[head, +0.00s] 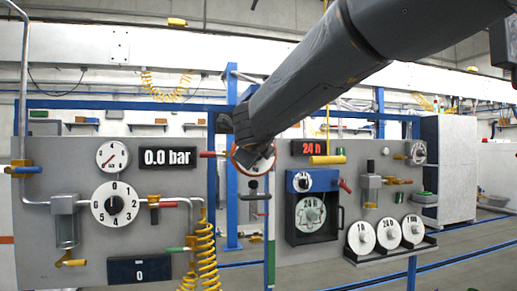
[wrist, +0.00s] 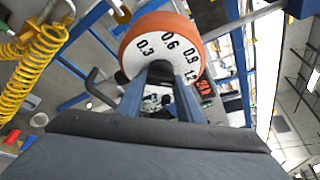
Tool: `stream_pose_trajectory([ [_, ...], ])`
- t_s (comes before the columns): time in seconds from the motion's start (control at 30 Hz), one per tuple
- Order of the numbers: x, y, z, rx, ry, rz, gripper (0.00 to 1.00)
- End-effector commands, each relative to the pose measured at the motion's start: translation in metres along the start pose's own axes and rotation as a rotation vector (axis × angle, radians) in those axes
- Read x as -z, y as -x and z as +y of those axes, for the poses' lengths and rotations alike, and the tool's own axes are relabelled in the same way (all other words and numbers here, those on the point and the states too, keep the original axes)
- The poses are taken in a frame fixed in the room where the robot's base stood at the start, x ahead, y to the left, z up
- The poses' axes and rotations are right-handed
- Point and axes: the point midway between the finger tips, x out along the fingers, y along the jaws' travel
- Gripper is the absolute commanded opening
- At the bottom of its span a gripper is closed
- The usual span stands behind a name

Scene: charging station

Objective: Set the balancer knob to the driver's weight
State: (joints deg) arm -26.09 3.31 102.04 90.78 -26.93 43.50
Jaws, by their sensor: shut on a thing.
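The balancer knob shows in the wrist view as a white dial (wrist: 140,63) in an orange rim, marked 0.3, 0.6, 0.9 and 1.2. My gripper (wrist: 162,72) is shut on the middle of the knob, one finger on each side. The fingers and arm hide the hub and the lower dial, so I cannot tell which mark is set. In the head view, the orange rim (head: 235,164) shows behind my gripper (head: 256,160). Below it hangs a dark tool-like thing (head: 253,190); I cannot tell if it is the driver, and no weight is readable on it.
The left panel (head: 40,235) carries a 0.0 bar display (head: 167,158), a numbered dial (head: 114,204) and yellow coiled hose (head: 205,252). The right panel (head: 345,245) has a red-lettered display (head: 309,147) and several round discs (head: 388,234). Blue posts stand between the panels.

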Motion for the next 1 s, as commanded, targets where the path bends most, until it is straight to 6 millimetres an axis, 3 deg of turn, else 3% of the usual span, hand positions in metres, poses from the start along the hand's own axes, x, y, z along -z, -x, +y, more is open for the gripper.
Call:
stream_pose_trajectory([
  [0.77, 0.0015, -0.0006, 0.0007, -0.039, -0.092, 0.002, 0.10],
  [0.8, 0.0015, -0.0006, 0.0007, -0.039, -0.092, 0.002, 0.38],
  [0.9, 0.0012, -0.0005, 0.0005, -0.039, -0.092, 0.002, 0.52],
  [1.0, 0.0008, -0.0003, 0.0004, -0.039, -0.092, 0.001, 0.52],
])
